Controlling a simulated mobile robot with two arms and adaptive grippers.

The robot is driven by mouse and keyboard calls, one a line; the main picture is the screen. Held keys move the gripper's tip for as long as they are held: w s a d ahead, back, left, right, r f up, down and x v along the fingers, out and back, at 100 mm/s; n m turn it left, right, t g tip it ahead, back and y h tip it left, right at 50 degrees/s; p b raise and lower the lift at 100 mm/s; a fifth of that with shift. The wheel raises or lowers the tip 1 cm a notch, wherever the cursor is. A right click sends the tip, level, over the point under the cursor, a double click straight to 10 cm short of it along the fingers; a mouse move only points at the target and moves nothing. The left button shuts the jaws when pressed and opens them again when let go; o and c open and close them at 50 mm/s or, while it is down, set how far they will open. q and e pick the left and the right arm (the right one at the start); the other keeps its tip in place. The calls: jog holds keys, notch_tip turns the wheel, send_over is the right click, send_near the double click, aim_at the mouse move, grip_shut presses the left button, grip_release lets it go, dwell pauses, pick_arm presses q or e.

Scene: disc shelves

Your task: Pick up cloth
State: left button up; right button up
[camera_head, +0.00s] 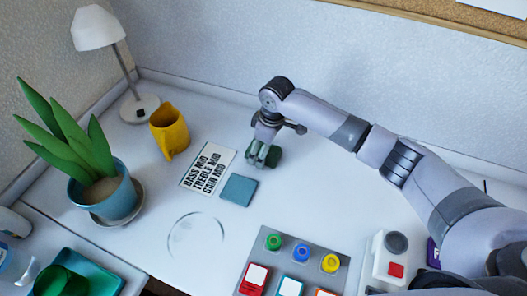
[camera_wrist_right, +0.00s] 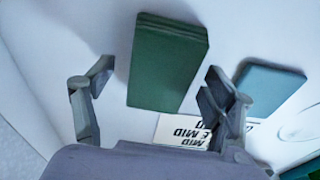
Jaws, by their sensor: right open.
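A dark green folded cloth (camera_wrist_right: 168,62), thick and layered at its edge, lies on the white table. My right gripper (camera_wrist_right: 158,78) is open, with one finger on each side of the cloth in the right wrist view; I cannot tell whether they touch it. In the head view my right gripper (camera_head: 262,150) points down over the green cloth (camera_head: 273,157) and hides much of it. A flat teal square (camera_head: 239,190) lies close by, in front of the cloth; it also shows in the right wrist view (camera_wrist_right: 268,85). My left gripper is not in view.
A printed label card (camera_head: 208,168) lies left of the teal square. A grey panel with coloured knobs (camera_head: 301,257) is at front. Table around the cloth is mostly clear.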

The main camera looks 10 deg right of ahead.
jog(key=shift+f, duration=0.15)
jog(key=c, duration=1.2)
